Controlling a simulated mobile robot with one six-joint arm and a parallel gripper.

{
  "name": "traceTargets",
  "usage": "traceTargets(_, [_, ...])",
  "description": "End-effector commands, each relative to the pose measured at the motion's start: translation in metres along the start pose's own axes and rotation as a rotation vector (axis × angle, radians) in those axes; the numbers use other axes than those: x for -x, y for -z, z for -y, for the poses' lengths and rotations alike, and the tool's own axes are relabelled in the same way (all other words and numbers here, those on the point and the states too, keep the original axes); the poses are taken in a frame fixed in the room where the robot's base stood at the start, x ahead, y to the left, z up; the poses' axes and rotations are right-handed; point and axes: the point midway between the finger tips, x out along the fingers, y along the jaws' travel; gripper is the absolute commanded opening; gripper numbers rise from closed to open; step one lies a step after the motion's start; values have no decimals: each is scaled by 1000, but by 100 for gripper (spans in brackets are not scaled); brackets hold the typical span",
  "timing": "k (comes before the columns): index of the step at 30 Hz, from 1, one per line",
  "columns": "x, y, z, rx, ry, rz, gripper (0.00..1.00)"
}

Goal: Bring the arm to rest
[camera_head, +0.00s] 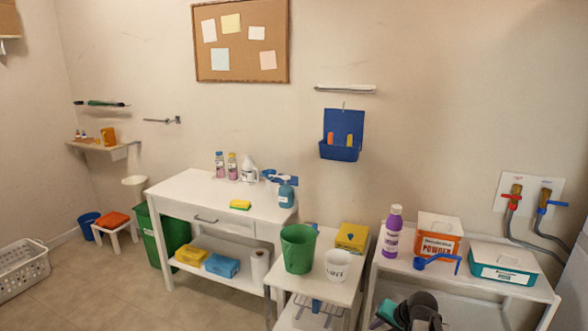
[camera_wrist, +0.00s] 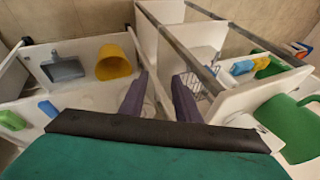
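My gripper (camera_wrist: 162,88) shows in the wrist view with its two dark purple-grey fingers apart and nothing between them. A teal and black part of my own arm fills the bottom of that view. In the head view, part of my arm (camera_head: 418,312) shows at the bottom, low in front of the right white shelf unit (camera_head: 480,283). Its fingertips cannot be made out there. No held object is seen.
A small white stand (camera_head: 322,272) with a green bucket (camera_head: 298,248) and white cup (camera_head: 338,265) is left of my arm. The right unit holds a purple bottle (camera_head: 393,231), powder box (camera_head: 438,237) and teal box (camera_head: 503,263). Open floor (camera_head: 110,285) lies at left.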

Motion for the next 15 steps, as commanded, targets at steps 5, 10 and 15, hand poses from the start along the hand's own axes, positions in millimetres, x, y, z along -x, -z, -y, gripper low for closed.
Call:
traceTargets(5, [-33, -70, 5, 172, -99, 136, 30])
traceTargets(10, [-52, -125, 1, 322, -187, 246, 30])
traceTargets(15, [-61, -161, -4, 431, -250, 322, 30])
